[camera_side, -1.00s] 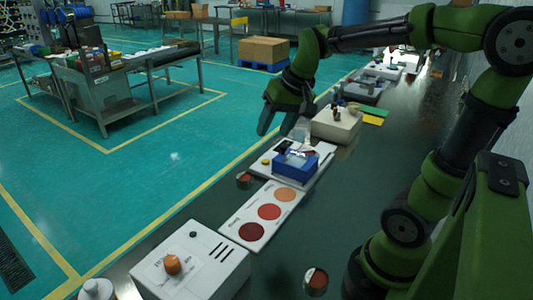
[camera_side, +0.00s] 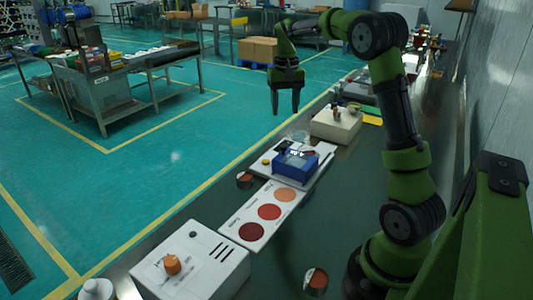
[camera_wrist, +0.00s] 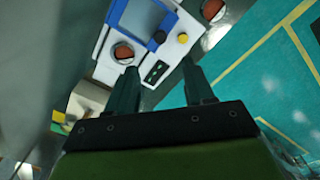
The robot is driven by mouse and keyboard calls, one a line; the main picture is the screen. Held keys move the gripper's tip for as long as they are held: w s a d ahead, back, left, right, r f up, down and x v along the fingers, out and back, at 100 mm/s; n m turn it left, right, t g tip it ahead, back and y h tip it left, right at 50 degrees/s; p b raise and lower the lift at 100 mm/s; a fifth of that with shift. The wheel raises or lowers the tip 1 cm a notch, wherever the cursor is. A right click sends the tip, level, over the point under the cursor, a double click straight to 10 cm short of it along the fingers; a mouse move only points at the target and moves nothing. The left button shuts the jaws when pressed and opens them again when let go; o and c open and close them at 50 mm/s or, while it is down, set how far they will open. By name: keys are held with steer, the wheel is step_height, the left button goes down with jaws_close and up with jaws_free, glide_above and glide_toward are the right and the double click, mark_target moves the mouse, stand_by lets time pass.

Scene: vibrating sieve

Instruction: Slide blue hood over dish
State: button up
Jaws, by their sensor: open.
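The blue hood (camera_side: 295,165) sits on a white device base (camera_side: 263,170) in the middle of the bench. In the wrist view the blue hood (camera_wrist: 118,20) shows as a blue frame with a pale top, cut off by the top edge. A round dish with red-brown contents (camera_wrist: 123,53) lies beside it on the white base. My gripper (camera_side: 285,110) is open and empty, fingers down, raised above and behind the hood in the side view. In the wrist view its two fingers (camera_wrist: 162,88) stand apart with nothing between them.
A white card with red and orange circles (camera_side: 268,212) lies in front of the device. A white box with an orange knob (camera_side: 195,265) stands nearer the front. A beige block (camera_side: 337,125) stands behind the device. Small red-filled dishes (camera_side: 315,280) rest on the dark bench.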

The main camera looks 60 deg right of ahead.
mark_target(284, 145)
step_height(284, 145, down, 12)
steer(key=shift+f, duration=0.15)
stand_by(0.3)
jaws_close()
